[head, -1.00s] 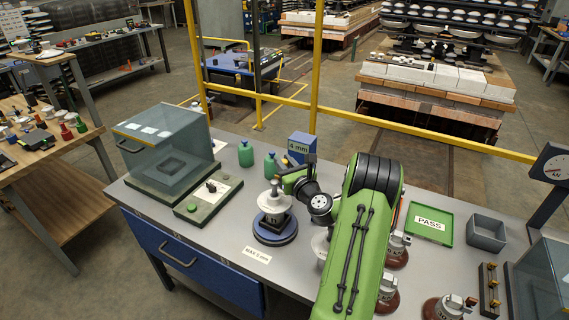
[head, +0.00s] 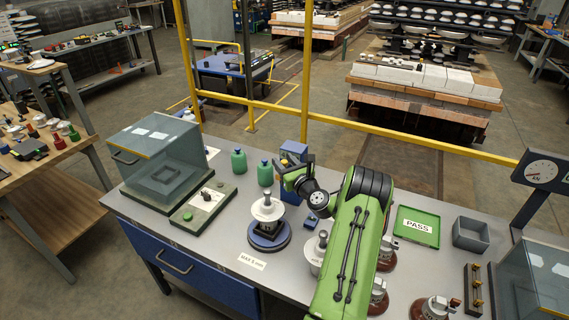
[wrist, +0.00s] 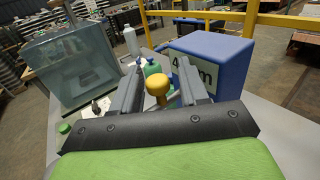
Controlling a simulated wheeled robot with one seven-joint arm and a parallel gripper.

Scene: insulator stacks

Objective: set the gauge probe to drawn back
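The gauge is a blue box (head: 294,152) at the back of the bench; in the wrist view its blue body (wrist: 214,62) shows a partly covered "4 mm" label. A yellow knob (wrist: 157,86) on a grey rod, apparently the probe's handle, shows in the wrist view. My gripper (wrist: 160,80) is open, one finger on each side of the knob, with gaps visible. In the head view my gripper (head: 288,170) is in front of the box and hides part of it. A white insulator (head: 267,207) stands on a blue round base (head: 269,238) in front of the gripper. The probe tip cannot be made out.
Two green bottles (head: 239,161) stand left of the box. A glass case (head: 160,155) and a green board (head: 203,203) are further left. A green PASS tray (head: 417,226), a grey bin (head: 471,233) and several brown-based insulators lie right of my arm.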

